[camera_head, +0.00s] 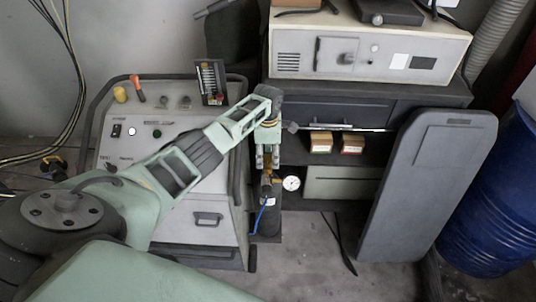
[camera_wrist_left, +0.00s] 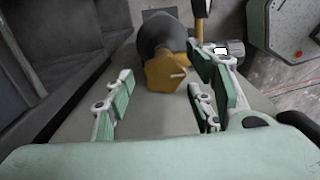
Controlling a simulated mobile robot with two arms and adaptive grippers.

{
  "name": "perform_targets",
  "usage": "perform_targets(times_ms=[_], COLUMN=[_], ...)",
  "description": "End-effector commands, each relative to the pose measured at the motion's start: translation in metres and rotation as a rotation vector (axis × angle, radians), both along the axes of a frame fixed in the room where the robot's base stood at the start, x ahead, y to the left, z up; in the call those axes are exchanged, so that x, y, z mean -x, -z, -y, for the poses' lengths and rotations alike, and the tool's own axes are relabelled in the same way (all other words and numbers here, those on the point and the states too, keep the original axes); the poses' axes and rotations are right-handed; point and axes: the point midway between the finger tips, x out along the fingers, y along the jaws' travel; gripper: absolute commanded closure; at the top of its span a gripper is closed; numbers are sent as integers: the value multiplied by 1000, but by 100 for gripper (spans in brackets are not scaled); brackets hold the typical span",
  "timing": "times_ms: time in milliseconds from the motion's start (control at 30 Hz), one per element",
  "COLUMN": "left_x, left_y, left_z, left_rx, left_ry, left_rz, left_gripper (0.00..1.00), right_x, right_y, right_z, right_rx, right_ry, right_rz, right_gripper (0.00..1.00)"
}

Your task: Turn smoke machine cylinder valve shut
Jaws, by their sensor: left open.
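The smoke machine cylinder (camera_head: 266,222) stands upright and dark beside the smoke machine (camera_head: 180,130). Brass fittings (camera_head: 267,181) show at its top, with a round white gauge (camera_head: 291,183) to their right. My left gripper (camera_head: 267,158) points down at the top of the cylinder and partly hides it. In the left wrist view the open fingers (camera_wrist_left: 160,96) stand apart. A yellow lobed valve knob (camera_wrist_left: 164,73) shows between and just beyond the fingertips, nearer the right finger. I cannot tell whether a finger touches it. My right gripper is not in view.
A blue hose (camera_head: 260,215) runs down beside the cylinder. A dark shelf unit (camera_head: 345,105) with small boxes stands to the right, with a grey panel (camera_head: 425,190) leaning there. A blue barrel (camera_head: 500,200) is at far right. Some floor (camera_head: 310,255) is clear in front.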

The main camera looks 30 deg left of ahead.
Motion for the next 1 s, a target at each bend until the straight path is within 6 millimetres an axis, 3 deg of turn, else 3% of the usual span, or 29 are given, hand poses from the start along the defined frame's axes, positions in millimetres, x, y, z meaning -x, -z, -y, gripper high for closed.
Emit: perform_targets(times_ms=[167, 633, 1000], left_x=[0, -1, -2], left_y=[0, -1, -3], left_z=[0, 0, 0], left_rx=[0, -2, -1], left_ry=[1, 1, 73], left_rz=[0, 3, 6], left_gripper=[51, 91, 91], right_x=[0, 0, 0], right_y=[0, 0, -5], right_z=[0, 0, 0], right_rx=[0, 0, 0], right_ry=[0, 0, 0], right_rz=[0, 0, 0], right_gripper=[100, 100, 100])
